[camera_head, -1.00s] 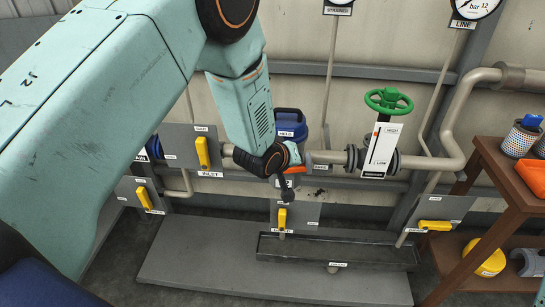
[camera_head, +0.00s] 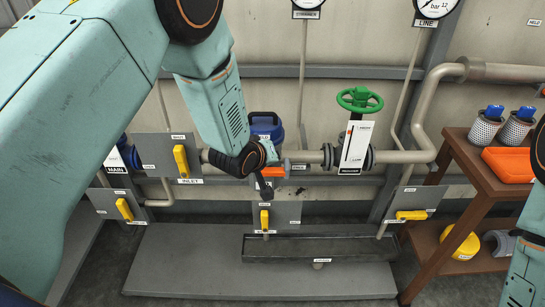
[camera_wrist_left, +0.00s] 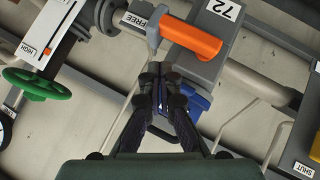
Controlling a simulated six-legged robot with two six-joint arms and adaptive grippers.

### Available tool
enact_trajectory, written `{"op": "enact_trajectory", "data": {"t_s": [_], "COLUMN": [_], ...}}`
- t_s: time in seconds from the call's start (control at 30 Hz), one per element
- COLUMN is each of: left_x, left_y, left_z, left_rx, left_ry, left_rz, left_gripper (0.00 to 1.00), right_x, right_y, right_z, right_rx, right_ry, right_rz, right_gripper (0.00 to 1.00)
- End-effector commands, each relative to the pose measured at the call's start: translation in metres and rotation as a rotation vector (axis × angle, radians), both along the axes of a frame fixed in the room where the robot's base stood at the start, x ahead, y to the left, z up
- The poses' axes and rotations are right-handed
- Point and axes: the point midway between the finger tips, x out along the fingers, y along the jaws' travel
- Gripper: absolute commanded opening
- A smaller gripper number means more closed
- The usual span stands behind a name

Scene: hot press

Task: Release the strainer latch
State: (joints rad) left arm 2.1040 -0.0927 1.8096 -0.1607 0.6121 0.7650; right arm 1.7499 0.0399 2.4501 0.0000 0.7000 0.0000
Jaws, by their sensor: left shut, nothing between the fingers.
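The strainer latch appears as an orange handle (camera_wrist_left: 190,36) on a grey block (camera_wrist_left: 215,30) in the left wrist view, beside a "FREE" label (camera_wrist_left: 135,19). In the head view the orange handle (camera_head: 272,172) shows partly behind my left wrist, below the blue-topped strainer (camera_head: 266,125). My left gripper (camera_head: 265,194) hangs in front of it, its fingers shut. In the left wrist view the closed fingertips (camera_wrist_left: 160,70) are just below the handle's grey end, with nothing between them. I cannot tell whether they touch it. My right gripper is out of view.
A green handwheel (camera_head: 359,99) stands on the pipe to the right. Yellow handles sit left (camera_head: 181,160), below (camera_head: 264,219) and right (camera_head: 411,215). A dark trough (camera_head: 330,248) lies beneath. A brown table (camera_head: 488,180) with filters and an orange tray (camera_head: 508,164) stands at right.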

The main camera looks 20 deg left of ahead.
Motion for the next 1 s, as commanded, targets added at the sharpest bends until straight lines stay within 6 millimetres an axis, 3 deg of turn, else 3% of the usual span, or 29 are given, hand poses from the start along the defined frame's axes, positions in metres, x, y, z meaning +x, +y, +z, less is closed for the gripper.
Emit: {"op": "enact_trajectory", "data": {"t_s": [0.47, 0.8, 1.0], "left_x": [0.005, -0.041, -0.058], "left_y": [0.006, -0.007, -0.012], "left_z": [0.049, 0.092, 0.108], "left_rx": [0.001, 0.003, 0.003], "left_ry": [-0.004, -0.004, -0.003], "left_rz": [0.005, 0.003, 0.004], "left_gripper": [0.00, 0.00, 0.00], "right_x": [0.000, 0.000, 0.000], "right_y": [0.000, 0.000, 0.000], "right_z": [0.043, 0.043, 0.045], "right_rx": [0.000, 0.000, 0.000], "right_ry": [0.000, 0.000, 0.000], "right_rz": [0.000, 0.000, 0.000], "right_gripper": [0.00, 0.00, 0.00]}}
